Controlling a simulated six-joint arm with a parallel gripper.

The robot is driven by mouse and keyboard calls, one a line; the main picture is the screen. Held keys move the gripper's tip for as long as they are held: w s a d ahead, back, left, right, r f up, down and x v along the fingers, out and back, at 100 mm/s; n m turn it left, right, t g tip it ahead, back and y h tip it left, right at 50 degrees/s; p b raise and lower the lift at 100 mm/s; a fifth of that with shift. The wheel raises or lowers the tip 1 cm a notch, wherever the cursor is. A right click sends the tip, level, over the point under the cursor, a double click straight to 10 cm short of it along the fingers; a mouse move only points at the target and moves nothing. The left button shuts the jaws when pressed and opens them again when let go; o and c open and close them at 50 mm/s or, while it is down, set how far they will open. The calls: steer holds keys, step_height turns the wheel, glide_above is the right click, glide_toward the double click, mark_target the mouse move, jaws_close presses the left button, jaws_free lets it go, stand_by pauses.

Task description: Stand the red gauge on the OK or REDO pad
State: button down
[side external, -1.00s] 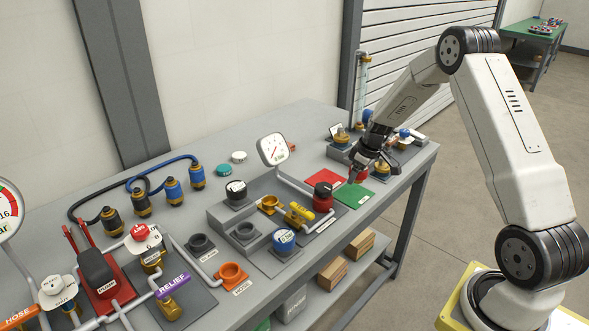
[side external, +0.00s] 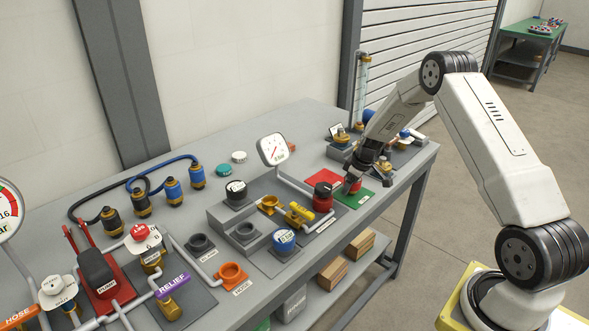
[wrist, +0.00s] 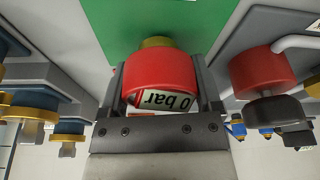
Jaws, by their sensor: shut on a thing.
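My gripper (side external: 352,186) is low over the green pad (side external: 365,199), near its left side. In the wrist view it (wrist: 168,90) is shut on the red gauge (wrist: 160,72), whose white face reads "0 bar". The gauge's brass-coloured foot points at the green pad (wrist: 110,25); I cannot tell whether it touches. In the side view the gauge is mostly hidden by the gripper. The red pad (side external: 322,178) lies beside the green one, toward the wall, and is bare. The small pad labels are too small to read.
A red fixture with a black top (side external: 322,197) stands close left of the gripper, and shows at right in the wrist view (wrist: 268,75). A round white dial (side external: 272,149) rises behind. Grey blocks with brass fittings (side external: 340,140) stand beyond the pads.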

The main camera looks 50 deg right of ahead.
steer(key=shift+f, duration=0.2)
jaws_free()
steer(key=shift+r, duration=0.1)
steer(key=v, duration=1.2)
stand_by(0.4)
stand_by(0.5)
